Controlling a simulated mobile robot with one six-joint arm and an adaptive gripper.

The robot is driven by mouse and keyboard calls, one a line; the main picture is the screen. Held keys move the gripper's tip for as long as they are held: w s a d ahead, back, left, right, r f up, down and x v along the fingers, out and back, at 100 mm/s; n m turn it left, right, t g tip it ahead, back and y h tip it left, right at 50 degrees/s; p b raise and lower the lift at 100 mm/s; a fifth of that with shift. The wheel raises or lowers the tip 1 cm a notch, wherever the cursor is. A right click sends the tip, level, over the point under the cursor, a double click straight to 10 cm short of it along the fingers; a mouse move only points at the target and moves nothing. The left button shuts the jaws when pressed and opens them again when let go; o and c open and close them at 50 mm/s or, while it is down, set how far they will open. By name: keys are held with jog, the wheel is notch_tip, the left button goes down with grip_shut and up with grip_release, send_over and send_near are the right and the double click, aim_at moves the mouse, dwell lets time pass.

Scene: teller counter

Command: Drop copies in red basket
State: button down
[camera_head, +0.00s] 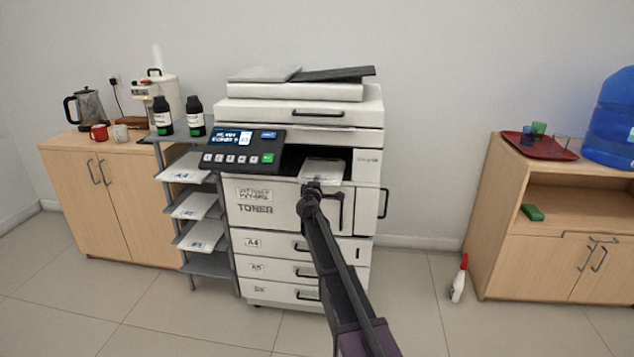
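A pale sheet or small stack (322,168), which may be the copies, lies in the output slot of the white copier (345,110). My arm reaches up from the bottom of the view to the copier's front. My gripper (312,187) is at the near edge of that slot, just below the pale stack. The fingers are small and dark, so I cannot tell whether they are open, or whether they touch the stack. No red basket shows in this view.
Left of the copier stands a rack with paper stacks (194,206) and toner bottles (162,117). A wooden cabinet (120,195) is at far left. At right, a cabinet (490,215) bears a red tray (517,139) with cups.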

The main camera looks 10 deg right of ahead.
jog(key=shift+r, duration=0.1)
dwell(0.3)
notch_tip(320, 180, up, 2)
jog(key=p, duration=0.2)
jog(key=shift+r+p, duration=0.25)
jog(key=shift+p, duration=0.1)
jog(key=s+a+r+p, duration=0.2)
jog(key=s, duration=0.4)
jog(key=s+a+r+p, duration=0.2)
jog(key=s+p, duration=0.1)
jog(key=s, duration=0.4)
jog(key=shift+s+a+r, duration=0.15)
jog(key=shift+r, duration=0.25)
jog(key=shift+s, duration=0.1)
dwell(0.4)
